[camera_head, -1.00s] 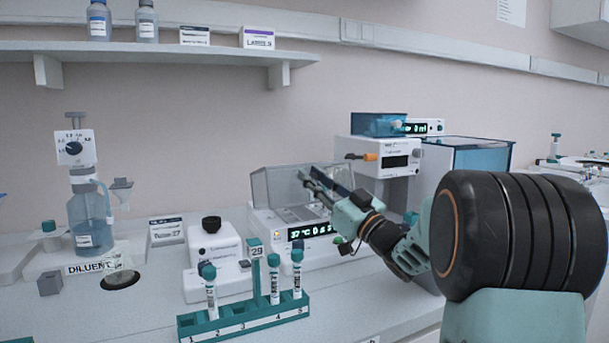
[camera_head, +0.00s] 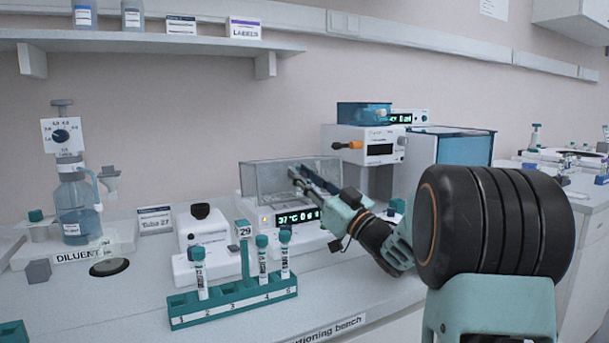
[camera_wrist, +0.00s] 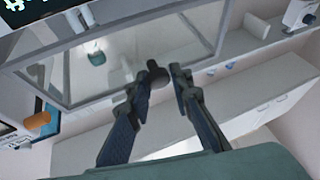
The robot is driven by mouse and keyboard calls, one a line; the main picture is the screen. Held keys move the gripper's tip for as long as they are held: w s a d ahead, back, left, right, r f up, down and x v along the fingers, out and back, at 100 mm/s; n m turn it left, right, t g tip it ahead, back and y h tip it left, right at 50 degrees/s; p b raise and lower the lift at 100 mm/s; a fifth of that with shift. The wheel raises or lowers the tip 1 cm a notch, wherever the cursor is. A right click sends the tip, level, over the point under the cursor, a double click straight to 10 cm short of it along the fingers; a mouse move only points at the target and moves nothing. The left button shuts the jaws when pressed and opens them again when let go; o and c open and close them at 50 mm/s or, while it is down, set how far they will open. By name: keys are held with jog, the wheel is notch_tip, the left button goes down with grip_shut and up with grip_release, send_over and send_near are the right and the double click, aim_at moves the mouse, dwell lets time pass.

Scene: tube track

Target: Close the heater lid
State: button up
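The heater (camera_head: 250,212) is a white box with a lit green display reading 37 °C, at mid-bench in the head view. Its clear, grey-framed lid (camera_head: 262,177) stands up above the body; its exact angle is hard to judge. The lid's frame and window (camera_wrist: 120,60) also fill the upper left of the wrist view. My gripper (camera_head: 294,176) is at the lid's right part, in front of it. In the wrist view my gripper (camera_wrist: 168,72) has its two fingertips a little apart, by the lid's frame edge.
A teal rack (camera_head: 235,308) with several capped tubes stands in front of the heater. A small white device (camera_head: 200,228) is to its left. A white instrument (camera_head: 365,148) and a blue-sided box (camera_head: 450,160) stand behind right.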

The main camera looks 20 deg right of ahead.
jog(key=shift+o, duration=1.3)
jog(key=shift+w+a+f, duration=0.15)
jog(key=shift+a+f, duration=0.15)
jog(key=shift+f, duration=0.25)
jog(key=shift+o, duration=0.4)
jog(key=shift+w, duration=0.2)
jog(key=shift+r, duration=0.2)
jog(key=r, duration=1)
jog(key=shift+d, duration=0.25)
jog(key=shift+f, duration=0.1)
